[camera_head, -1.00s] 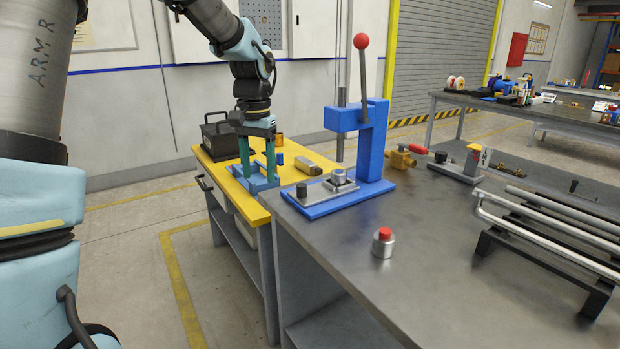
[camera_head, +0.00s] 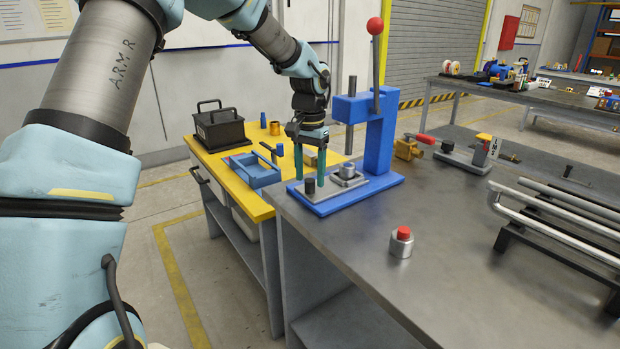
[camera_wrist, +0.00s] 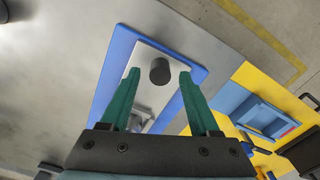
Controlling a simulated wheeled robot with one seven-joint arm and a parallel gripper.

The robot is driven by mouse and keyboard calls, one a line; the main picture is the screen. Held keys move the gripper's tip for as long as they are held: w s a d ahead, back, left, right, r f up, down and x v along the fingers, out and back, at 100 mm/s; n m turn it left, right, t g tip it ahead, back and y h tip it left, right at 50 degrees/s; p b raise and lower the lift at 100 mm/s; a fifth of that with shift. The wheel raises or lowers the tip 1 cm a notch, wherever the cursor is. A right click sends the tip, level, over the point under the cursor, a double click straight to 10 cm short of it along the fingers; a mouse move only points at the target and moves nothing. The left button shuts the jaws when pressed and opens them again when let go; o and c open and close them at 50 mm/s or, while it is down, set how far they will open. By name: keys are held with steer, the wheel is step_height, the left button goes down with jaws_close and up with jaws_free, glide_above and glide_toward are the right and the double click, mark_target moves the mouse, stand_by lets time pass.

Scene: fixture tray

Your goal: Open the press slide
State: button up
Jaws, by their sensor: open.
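The blue press (camera_head: 372,130) stands on the grey bench, with a raised lever ending in a red ball (camera_head: 375,26). On its blue base lies the grey press slide (camera_head: 327,188), which carries a dark round knob (camera_head: 309,186) at its left end. A silver round part (camera_head: 347,171) sits on the slide near the press column. My gripper (camera_head: 312,165) is open and points down over the knob end of the slide. In the wrist view the knob (camera_wrist: 160,71) shows between and beyond my two teal fingertips (camera_wrist: 157,76), with gaps on both sides.
A yellow cart (camera_head: 215,165) to the left carries a blue tray (camera_head: 252,170) and a black box (camera_head: 220,130). A silver button unit with a red top (camera_head: 402,242) stands in front of the press. A brass valve (camera_head: 409,148) and pipes (camera_head: 555,222) are to the right.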

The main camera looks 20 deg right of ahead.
steer(key=shift+f, duration=1.1)
jaws_close()
stand_by(0.7)
